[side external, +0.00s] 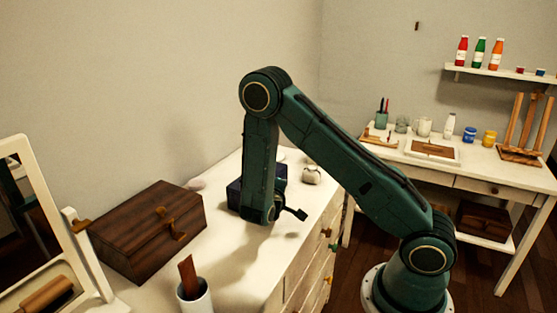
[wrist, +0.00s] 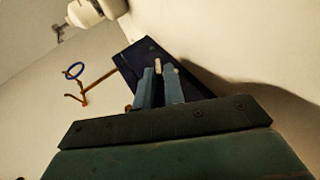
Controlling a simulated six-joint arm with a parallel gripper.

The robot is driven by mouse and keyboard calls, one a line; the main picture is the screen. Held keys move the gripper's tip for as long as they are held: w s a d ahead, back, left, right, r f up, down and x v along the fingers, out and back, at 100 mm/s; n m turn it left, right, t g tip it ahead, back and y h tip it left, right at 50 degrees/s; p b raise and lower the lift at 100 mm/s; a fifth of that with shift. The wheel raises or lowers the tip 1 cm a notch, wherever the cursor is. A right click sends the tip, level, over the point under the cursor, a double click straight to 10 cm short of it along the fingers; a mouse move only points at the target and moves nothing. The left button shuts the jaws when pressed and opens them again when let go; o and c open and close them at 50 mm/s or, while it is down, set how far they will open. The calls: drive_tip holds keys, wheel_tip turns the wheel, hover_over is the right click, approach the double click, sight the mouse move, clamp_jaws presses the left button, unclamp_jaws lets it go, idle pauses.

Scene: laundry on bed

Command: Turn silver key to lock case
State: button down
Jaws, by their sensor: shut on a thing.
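A dark blue case (side external: 235,190) sits on the white dresser, mostly hidden behind my arm in the side view. In the wrist view the case (wrist: 128,58) lies just beyond my fingertips. My gripper (wrist: 157,72) is shut on a small pale piece (wrist: 157,63), which appears to be the silver key. It shows only between the fingers, at the case's surface. Whether it is inside a lock, and how far it is turned, cannot be told. In the side view the fingers are hidden behind my wrist.
A brown wooden box (side external: 146,232) with a clasp stands left on the dresser (side external: 243,265). A mirror (side external: 62,220) and a white cup (side external: 194,300) are near it. A small pale object (side external: 311,175) sits right of the case. A shelf (side external: 500,75) and desk stand behind.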

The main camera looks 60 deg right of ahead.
drive_tip(key=shift+f+h, duration=0.15)
drive_tip(key=shift+h, duration=0.25)
idle(0.3)
drive_tip(key=c, duration=1.6)
unclamp_jaws()
drive_tip(key=shift+a, duration=0.2)
drive_tip(key=shift+f+v, duration=0.2)
drive_tip(key=shift+v, duration=6.6)
drive_tip(key=shift+s, duration=0.1)
